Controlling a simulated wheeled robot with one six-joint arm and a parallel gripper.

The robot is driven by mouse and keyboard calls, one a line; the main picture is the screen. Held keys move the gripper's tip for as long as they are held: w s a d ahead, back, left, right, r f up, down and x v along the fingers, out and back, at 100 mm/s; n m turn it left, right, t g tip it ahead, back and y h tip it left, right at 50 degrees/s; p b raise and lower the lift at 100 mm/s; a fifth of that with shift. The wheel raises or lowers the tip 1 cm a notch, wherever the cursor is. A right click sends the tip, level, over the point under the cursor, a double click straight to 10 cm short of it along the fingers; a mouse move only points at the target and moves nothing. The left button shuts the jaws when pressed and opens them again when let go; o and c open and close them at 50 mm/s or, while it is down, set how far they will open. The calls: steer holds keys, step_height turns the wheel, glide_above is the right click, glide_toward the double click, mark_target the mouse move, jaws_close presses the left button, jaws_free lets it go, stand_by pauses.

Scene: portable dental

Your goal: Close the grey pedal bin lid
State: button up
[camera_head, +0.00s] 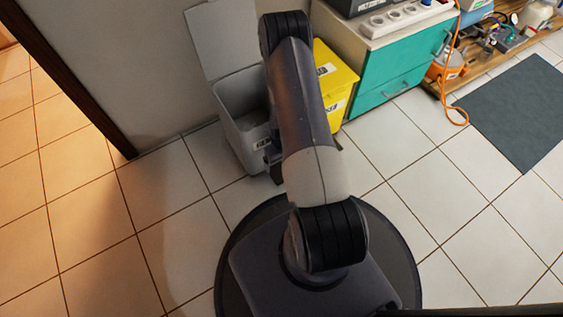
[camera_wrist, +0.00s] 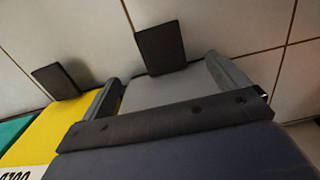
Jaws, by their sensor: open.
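The grey pedal bin (camera_head: 245,135) stands on the floor against the wall, left of centre in the head view. Its flat grey lid (camera_head: 222,42) is up, tilted back near the wall, and the bin's mouth is open. My arm crosses in front of the bin's right side and hides part of it. My gripper (camera_wrist: 108,60) shows in the wrist view as two dark fingers wide apart with nothing between them. Grey bin surfaces (camera_wrist: 185,85) lie below the right finger; I cannot tell whether they touch. In the head view the gripper is mostly hidden behind my arm.
A yellow bin (camera_head: 340,82) stands just right of the grey bin, with a teal cabinet (camera_head: 392,75) beyond it. A dark door frame (camera_head: 75,85) is at left. An orange cable (camera_head: 447,100) and dark mat (camera_head: 520,115) lie at right. Tiled floor in front is clear.

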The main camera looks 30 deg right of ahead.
mark_target(282, 175)
stand_by(0.3)
step_height(282, 175, down, 11)
steer(key=b, duration=0.5)
steer(key=r, duration=0.1)
steer(key=r+p, duration=0.2)
steer(key=shift+w, duration=0.25)
steer(key=shift+r, duration=0.4)
steer(key=shift+s, duration=0.1)
